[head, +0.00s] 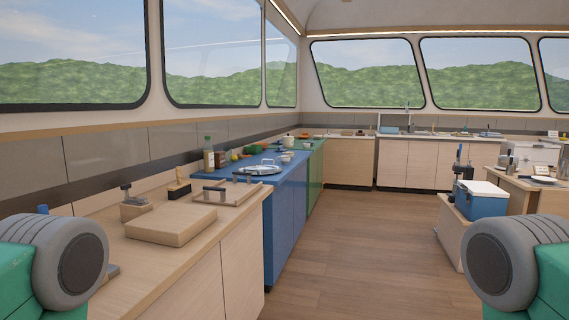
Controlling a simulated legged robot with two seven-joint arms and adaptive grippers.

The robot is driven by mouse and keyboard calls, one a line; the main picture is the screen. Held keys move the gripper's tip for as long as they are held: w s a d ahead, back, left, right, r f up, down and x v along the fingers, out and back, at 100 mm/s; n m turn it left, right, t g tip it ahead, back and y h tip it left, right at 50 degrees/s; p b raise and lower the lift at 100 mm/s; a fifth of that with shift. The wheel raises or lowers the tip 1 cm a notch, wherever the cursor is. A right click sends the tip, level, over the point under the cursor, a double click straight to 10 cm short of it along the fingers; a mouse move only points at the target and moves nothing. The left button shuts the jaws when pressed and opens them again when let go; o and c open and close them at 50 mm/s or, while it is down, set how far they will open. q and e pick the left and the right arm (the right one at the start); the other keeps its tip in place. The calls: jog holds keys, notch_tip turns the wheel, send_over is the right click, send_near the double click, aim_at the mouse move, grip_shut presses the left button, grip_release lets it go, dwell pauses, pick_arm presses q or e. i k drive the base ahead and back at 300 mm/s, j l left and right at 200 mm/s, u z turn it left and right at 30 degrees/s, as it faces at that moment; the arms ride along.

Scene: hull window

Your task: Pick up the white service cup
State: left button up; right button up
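I cannot clearly make out the white service cup. A small whitish cup or bowl (286,158) shows on the far part of the blue counter, too small to identify. A pale rounded pot or jar (289,138) stands further back near the green counter. Neither of my grippers is in the head view. Only grey and green parts of my own arms show at the bottom left and bottom right corners, well away from these things.
A wooden counter (150,270) at the left carries a wooden block (171,224) and a handled tray (228,192). The blue counter (288,205) holds a metal lid or dish (260,169) and a bottle (208,154). A blue cooler (480,198) stands right. The middle floor is clear.

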aim_at(286, 159)
jog(key=i+l+z, duration=0.3)
jog(key=i, duration=0.6)
jog(key=i+z, duration=0.3)
jog(key=i, duration=2.6)
